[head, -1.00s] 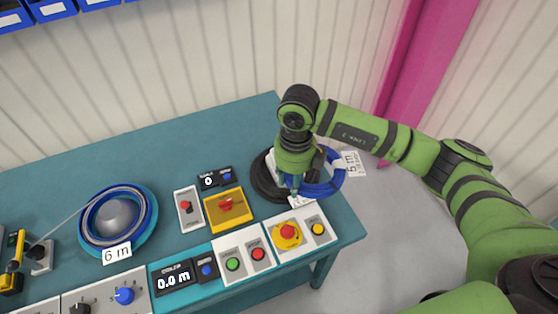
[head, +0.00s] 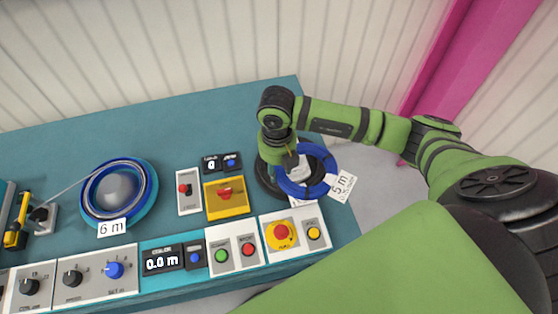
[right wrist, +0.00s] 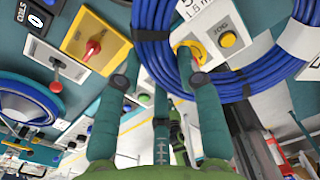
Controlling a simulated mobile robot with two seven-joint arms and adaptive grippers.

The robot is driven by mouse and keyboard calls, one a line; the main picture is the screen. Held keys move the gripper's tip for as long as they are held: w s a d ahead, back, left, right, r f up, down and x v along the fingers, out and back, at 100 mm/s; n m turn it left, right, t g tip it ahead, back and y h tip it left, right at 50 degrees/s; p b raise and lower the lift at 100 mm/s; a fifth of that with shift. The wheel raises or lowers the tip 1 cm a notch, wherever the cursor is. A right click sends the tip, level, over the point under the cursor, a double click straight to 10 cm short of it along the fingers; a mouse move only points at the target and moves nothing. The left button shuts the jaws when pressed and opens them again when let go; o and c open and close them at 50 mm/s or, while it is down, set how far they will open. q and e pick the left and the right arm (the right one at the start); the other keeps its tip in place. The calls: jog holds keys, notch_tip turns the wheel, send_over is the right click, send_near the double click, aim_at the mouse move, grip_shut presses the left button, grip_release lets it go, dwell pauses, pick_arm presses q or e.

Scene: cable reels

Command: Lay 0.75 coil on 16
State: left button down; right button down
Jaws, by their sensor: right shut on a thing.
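A blue cable coil (head: 327,161) with a white tag (head: 342,185) ending in "5 m" is at the right end of the teal bench. My right gripper (right wrist: 158,65) is shut on this coil, which also shows large in the right wrist view (right wrist: 153,45). A black ring (head: 264,187), perhaps another coil, lies below, partly hidden by my arm and the blue coil. I cannot tell whether the two touch. I can read neither "0.75" nor "16" on anything. My left gripper is out of view.
Left of the black ring are a yellow box with a red switch (head: 225,198) and a small counter (head: 222,162). Button panels (head: 235,250) line the front edge. A blue reel (head: 85,206) with a "6 m" tag stands at the left. The back middle of the bench (head: 150,135) is clear.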

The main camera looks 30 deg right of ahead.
jog(key=w+d+f+b, duration=0.3)
jog(key=w+b, duration=0.5)
jog(key=w, duration=0.3)
jog(key=shift+w, duration=0.4)
jog(key=shift+d, duration=0.1)
jog(key=shift+f+b, duration=0.2)
jog(key=shift+b, duration=0.1)
jog(key=shift+f+b, duration=0.8)
jog(key=shift+f, duration=0.3)
jog(key=shift+f, duration=0.1)
jog(key=shift+f+b, duration=0.75)
jog(key=shift+f, duration=0.05)
jog(key=shift+f, duration=0.15)
